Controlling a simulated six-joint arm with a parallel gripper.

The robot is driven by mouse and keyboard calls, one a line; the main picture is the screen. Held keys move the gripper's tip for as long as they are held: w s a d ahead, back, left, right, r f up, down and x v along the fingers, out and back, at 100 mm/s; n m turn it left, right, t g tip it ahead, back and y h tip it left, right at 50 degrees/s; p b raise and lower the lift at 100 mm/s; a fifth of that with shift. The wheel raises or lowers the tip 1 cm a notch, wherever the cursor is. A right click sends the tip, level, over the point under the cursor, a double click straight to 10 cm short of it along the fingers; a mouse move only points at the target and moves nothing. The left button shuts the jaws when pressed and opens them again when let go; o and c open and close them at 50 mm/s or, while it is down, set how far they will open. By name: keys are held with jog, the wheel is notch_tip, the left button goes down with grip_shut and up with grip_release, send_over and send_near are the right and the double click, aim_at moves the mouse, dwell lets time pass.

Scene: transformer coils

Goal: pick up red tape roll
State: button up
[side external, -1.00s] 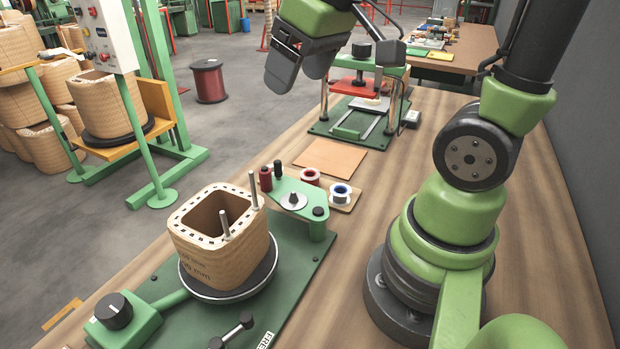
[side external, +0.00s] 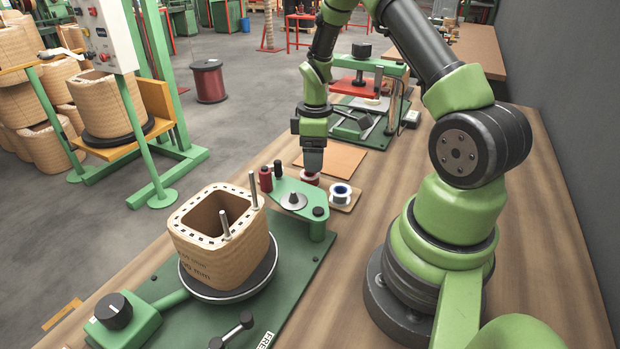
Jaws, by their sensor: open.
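The red tape roll (side external: 309,181) sits on a small wooden board (side external: 350,203), behind the green arm of the winding fixture. My gripper (side external: 313,168) points straight down just above the roll and covers most of its top. The jaws are open; whether the fingertips touch the roll or reach around it cannot be told from this view. A blue and white tape roll (side external: 341,193) stands on the same board, to the right of the red one.
The green winding fixture (side external: 290,195) with dark red and black spools stands close by at the left, and a square coil (side external: 222,240) stands in front. A tan sheet (side external: 342,158) and a green press (side external: 372,80) are behind. The right side of the bench is clear.

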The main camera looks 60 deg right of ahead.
aim_at(312, 174)
jog(key=f, duration=0.6)
jog(key=shift+w+a, duration=0.15)
jog(key=shift+w, duration=0.05)
jog(key=shift+r, duration=0.1)
jog(key=c, duration=1)
